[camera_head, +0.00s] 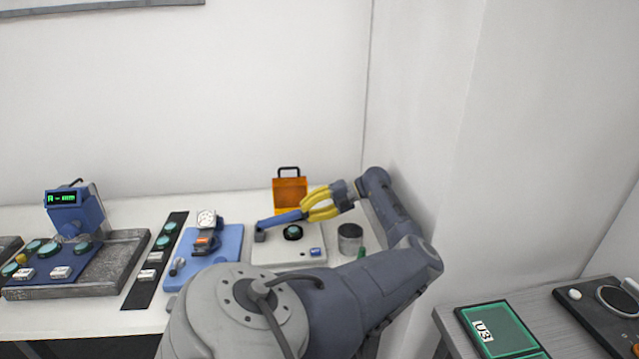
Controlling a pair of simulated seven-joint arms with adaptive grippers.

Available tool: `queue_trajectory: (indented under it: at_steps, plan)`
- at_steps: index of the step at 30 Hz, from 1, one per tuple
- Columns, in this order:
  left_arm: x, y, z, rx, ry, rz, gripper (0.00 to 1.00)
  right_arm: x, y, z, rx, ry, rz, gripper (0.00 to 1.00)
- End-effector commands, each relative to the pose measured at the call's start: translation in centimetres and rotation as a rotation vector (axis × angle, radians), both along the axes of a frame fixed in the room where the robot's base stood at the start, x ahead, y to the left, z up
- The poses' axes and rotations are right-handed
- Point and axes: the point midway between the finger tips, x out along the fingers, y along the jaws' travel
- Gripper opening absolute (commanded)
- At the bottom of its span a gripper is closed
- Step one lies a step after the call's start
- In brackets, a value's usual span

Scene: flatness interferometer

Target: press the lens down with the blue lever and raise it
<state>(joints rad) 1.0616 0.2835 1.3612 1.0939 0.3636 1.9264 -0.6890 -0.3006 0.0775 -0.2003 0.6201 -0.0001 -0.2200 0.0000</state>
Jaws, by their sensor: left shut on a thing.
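The blue lever (280,219) runs over the back of a pale flat instrument base (275,256), with a dark block at its left end. The lens (293,232) is a dark round piece with a greenish top, sitting on the base just in front of the lever. My left gripper (306,211) has yellow fingers and reaches in from the right, shut on the right end of the blue lever. The lever looks nearly level, tilted slightly up to the right. I cannot tell whether it touches the lens. My right gripper is not in view.
An orange case (290,194) stands behind the base, and a grey cylinder (350,239) stands to its right. A blue gauge stand (222,245), a black strip of lenses (158,258) and a grey tray (120,262) lie left. My arm covers the front of the table.

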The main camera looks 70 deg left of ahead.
Motion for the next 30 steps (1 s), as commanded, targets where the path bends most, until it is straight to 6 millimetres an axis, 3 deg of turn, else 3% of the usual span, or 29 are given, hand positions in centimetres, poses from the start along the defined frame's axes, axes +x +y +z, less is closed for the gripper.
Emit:
queue_trajectory:
  at_steps: [9,26,27,30]
  plan:
    - [-0.7,0.3,-2.1,-0.001,-0.002,0.016,0.00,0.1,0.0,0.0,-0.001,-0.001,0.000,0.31]
    - [-0.6,0.3,-2.5,-0.002,-0.005,0.016,0.00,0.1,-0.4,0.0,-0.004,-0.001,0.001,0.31]
    - [-0.6,0.3,-2.5,-0.002,-0.005,0.016,0.20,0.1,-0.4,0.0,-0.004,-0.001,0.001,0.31]
    - [-0.6,0.3,-2.5,-0.002,-0.004,0.015,0.32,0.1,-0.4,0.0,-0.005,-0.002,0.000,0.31]
